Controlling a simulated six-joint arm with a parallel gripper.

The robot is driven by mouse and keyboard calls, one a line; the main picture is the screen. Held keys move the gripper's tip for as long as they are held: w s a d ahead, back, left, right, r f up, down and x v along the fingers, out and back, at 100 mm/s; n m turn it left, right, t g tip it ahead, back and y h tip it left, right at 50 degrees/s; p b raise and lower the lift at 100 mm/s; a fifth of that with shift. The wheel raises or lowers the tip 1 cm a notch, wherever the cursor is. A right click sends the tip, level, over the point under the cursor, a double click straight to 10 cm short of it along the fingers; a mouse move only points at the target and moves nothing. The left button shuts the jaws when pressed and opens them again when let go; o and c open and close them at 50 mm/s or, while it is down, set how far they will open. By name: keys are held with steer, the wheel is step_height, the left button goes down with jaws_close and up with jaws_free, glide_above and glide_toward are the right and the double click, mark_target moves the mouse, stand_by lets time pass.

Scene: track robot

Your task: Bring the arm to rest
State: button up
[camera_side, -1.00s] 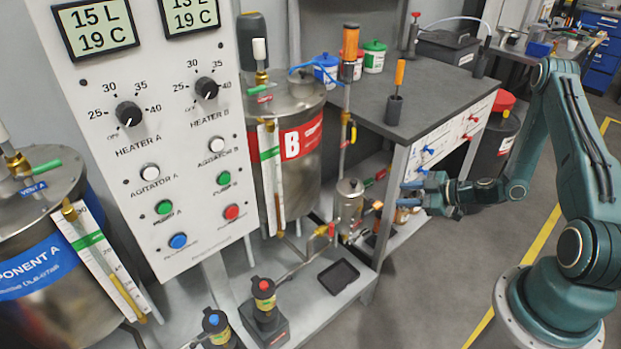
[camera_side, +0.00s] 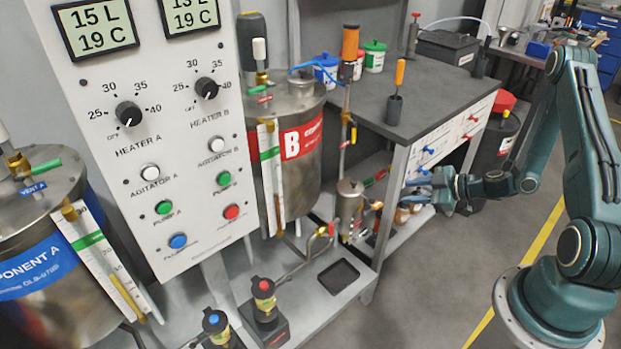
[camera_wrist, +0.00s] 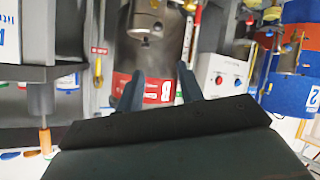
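My gripper (camera_side: 425,179) is in front of the bench's white side panel in the side view, to the right of the small metal pot on the pipework. In the wrist view my gripper (camera_wrist: 160,88) shows two dark fingers spread apart with nothing between them. Past the fingers stand the steel tank with the red B label (camera_wrist: 158,90) and the metal pot (camera_wrist: 146,20). The same tank B (camera_side: 300,170) stands at the centre of the side view.
The control panel (camera_side: 150,215) and tank A (camera_side: 60,305) are at the left. A grey bench (camera_side: 440,105) with jars and an orange-handled tool stands behind my gripper. The floor (camera_side: 430,290) in front is clear.

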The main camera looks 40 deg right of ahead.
steer(key=s+a+r+g, duration=0.1)
steer(key=a+r+g, duration=0.2)
steer(key=a+r, duration=0.5)
steer(key=s+a+r+g, duration=0.1)
steer(key=a+r+g, duration=0.35)
steer(key=r, duration=0.55)
steer(key=s+a+r+m+h, duration=0.2)
steer(key=s+r+m, duration=0.2)
steer(key=s+r, duration=0.2)
steer(key=s+a+r+m+t+h, duration=0.1)
steer(key=s+a+r+m+h, duration=0.1)
steer(key=s+r+m, duration=0.2)
steer(key=shift+s+a+r, duration=0.3)
steer(key=shift+s+r, duration=1.5)
steer(key=shift+s, duration=1.65)
steer(key=shift+t, duration=0.25)
